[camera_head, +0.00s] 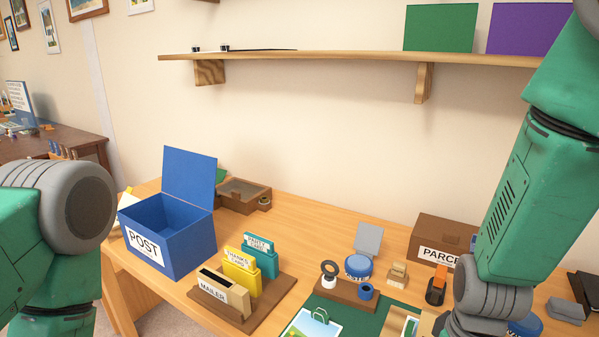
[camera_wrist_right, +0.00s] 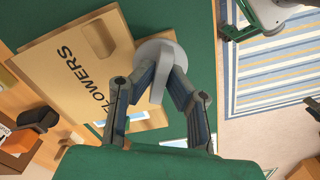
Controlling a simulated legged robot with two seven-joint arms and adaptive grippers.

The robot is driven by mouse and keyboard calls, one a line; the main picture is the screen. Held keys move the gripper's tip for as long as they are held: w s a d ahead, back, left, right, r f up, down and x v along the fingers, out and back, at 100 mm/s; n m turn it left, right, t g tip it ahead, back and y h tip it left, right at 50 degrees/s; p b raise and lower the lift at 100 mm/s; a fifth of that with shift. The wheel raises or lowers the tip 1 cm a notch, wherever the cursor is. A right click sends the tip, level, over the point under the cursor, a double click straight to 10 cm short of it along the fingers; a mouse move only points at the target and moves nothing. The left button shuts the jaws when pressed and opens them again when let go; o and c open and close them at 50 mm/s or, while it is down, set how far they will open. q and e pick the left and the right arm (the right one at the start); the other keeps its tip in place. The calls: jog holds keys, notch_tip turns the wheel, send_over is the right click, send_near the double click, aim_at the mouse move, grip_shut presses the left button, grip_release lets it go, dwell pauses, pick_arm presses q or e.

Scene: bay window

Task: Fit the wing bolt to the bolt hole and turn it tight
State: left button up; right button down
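In the right wrist view, a wooden board marked FLOWERS (camera_wrist_right: 85,62) lies on a green mat. A light grey wing bolt (camera_wrist_right: 160,50), with a round disc and an upright wing, is at the board's edge. My right gripper (camera_wrist_right: 162,78) has its fingertips closed in on either side of the wing. The bolt hole is hidden, and I cannot tell whether the bolt is seated in it. In the head view my right arm comes down at the right and its gripper is out of frame. My left arm shows at the left edge; its gripper is not seen.
A blue POST box (camera_head: 165,240), a card rack (camera_head: 260,303), a desk stand (camera_head: 345,291) and a brown PARCELS box (camera_head: 440,240) stand on the wooden table. A wall shelf (camera_head: 340,57) is above. A striped rug (camera_wrist_right: 275,70) lies beyond the table edge.

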jog(key=shift+s+f, duration=0.15)
jog(key=shift+f, duration=0.05)
dwell(1.0)
jog(key=shift+p, duration=0.35)
jog(key=shift+s+m+p, duration=0.1)
jog(key=shift+m+p, duration=1.3)
jog(key=shift+m, duration=0.6)
jog(key=shift+m+p, duration=0.7)
jog(key=shift+m, duration=0.3)
jog(key=shift+f, duration=0.2)
jog(key=shift+p, duration=0.3)
